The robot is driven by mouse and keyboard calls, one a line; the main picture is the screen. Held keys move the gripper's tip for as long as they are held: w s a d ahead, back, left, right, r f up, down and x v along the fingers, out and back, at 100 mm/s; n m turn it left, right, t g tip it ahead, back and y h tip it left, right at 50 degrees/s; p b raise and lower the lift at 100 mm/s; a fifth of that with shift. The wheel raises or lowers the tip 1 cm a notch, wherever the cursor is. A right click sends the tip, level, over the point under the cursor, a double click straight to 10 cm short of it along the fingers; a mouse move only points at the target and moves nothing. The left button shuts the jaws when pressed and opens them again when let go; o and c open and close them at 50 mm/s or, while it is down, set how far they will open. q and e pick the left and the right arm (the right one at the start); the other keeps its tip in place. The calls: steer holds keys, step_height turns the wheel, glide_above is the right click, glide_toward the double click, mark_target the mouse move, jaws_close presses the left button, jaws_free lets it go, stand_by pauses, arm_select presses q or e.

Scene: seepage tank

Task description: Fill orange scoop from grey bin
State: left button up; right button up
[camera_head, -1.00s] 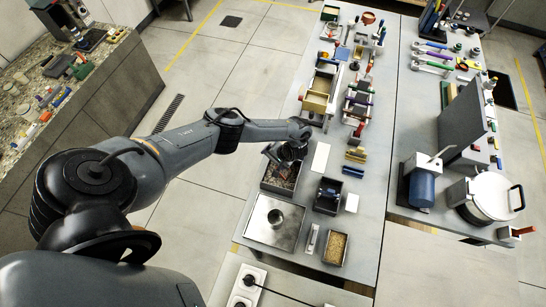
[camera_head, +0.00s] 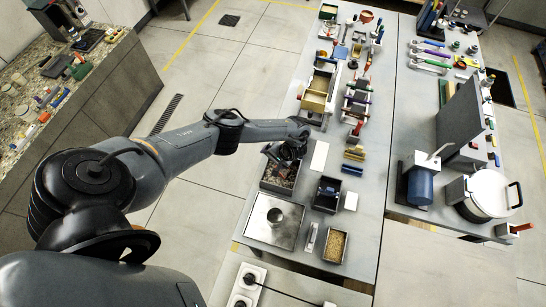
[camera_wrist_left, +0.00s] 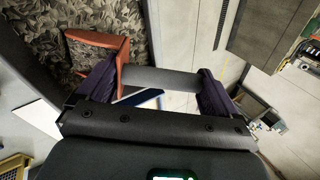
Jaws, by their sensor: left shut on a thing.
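My left gripper (camera_head: 290,158) is over the back end of a grey bin (camera_head: 264,187) filled with dark brown, gravel-like material. In the left wrist view, the gripper (camera_wrist_left: 160,82) has its dark finger pads around a grey bar-like part. The orange scoop (camera_wrist_left: 98,42) shows beside the left-hand finger, against the gravel (camera_wrist_left: 45,45). My right gripper is not in view.
A dark box (camera_head: 327,195) stands right of the bin. A metal plate with a round cup (camera_head: 275,217) lies in front. A tray of tan grain (camera_head: 335,246) is at front right. A white card (camera_head: 319,156) lies beside the gripper.

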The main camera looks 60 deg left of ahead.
mark_target(267, 154)
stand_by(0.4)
arm_select(q)
steer(key=shift+s+a+r+p, duration=0.15)
steer(key=shift+s+a+p, duration=0.05)
steer(key=shift+a+p, duration=0.2)
steer(key=shift+s+a+r+p, duration=0.15)
steer(key=shift+s+a+p, duration=0.1)
steer(key=shift+a, duration=0.2)
steer(key=shift+s+a+r+p, duration=0.1)
steer(key=shift+s+a+p, duration=0.1)
steer(key=shift+a, duration=0.3)
steer(key=shift+s+a+r+p, duration=0.1)
steer(key=shift+s+a+p, duration=0.1)
steer(key=shift+a, duration=0.3)
steer(key=shift+f, duration=0.25)
steer(key=shift+f, duration=0.25)
steer(key=shift+w+d, duration=0.1)
steer(key=shift+d, duration=0.05)
stand_by(0.5)
steer(key=shift+w+d, duration=0.1)
steer(key=shift+d, duration=0.2)
stand_by(0.7)
steer(key=shift+w+d, duration=0.2)
steer(key=shift+d, duration=0.3)
stand_by(1.9)
